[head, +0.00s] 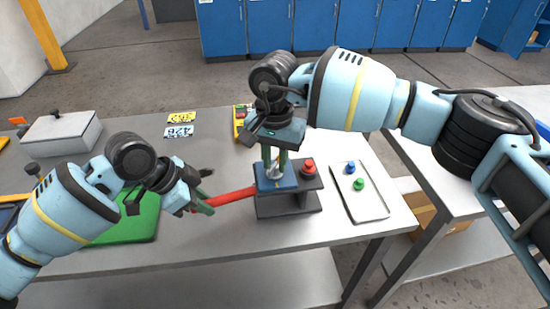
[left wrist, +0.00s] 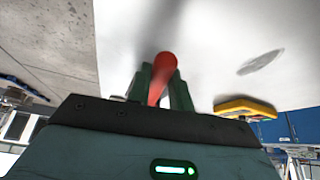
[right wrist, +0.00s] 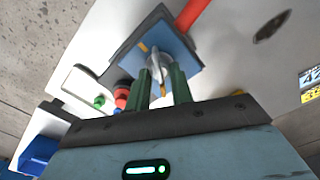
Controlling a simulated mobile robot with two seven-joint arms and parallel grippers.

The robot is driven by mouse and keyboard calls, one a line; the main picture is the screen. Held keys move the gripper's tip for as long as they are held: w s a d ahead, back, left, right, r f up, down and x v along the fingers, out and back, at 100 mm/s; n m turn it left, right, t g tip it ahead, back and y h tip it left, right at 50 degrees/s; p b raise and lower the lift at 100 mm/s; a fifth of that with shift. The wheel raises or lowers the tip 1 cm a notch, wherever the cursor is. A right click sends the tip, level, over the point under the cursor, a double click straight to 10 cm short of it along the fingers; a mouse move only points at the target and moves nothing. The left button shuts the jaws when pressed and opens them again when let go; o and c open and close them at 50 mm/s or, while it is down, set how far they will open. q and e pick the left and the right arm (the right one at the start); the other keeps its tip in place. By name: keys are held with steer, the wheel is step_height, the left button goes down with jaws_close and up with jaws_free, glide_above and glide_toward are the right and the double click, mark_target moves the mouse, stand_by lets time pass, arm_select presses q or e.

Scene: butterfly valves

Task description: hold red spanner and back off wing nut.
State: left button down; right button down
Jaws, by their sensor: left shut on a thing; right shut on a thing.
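The red spanner (head: 232,197) reaches from my left gripper (head: 203,202) to the blue valve block (head: 268,184). My left gripper is shut on the spanner's handle; in the left wrist view the red handle (left wrist: 162,72) lies between the fingers. The blue block sits on a dark grey stand (head: 287,206). My right gripper (head: 274,158) points down over the block, shut on the wing nut. In the right wrist view the silvery wing nut (right wrist: 155,66) stands between the green fingers, above the blue plate (right wrist: 180,50). The spanner's far end is hidden at the block.
A red knob (head: 308,166) stands on the stand beside the block. A white tray (head: 373,208) with a blue and a green knob lies to the right. A green mat (head: 128,225), a grey box (head: 62,134), number cards (head: 180,131) and a yellow device (head: 239,128) are on the table.

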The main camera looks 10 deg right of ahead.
mark_target(275, 164)
arm_select(q)
steer(key=shift+w+r, duration=0.1)
arm_select(e)
steer(key=shift+s+f, duration=0.1)
steer(key=shift+f, duration=0.3)
steer(key=c, duration=1.2)
jaws_free()
steer(key=shift+r, duration=0.1)
steer(key=shift+c, duration=0.2)
steer(key=shift+r, duration=0.1)
step_height(275, 164, up, 12)
arm_select(q)
steer(key=c, duration=1.3)
jaws_free()
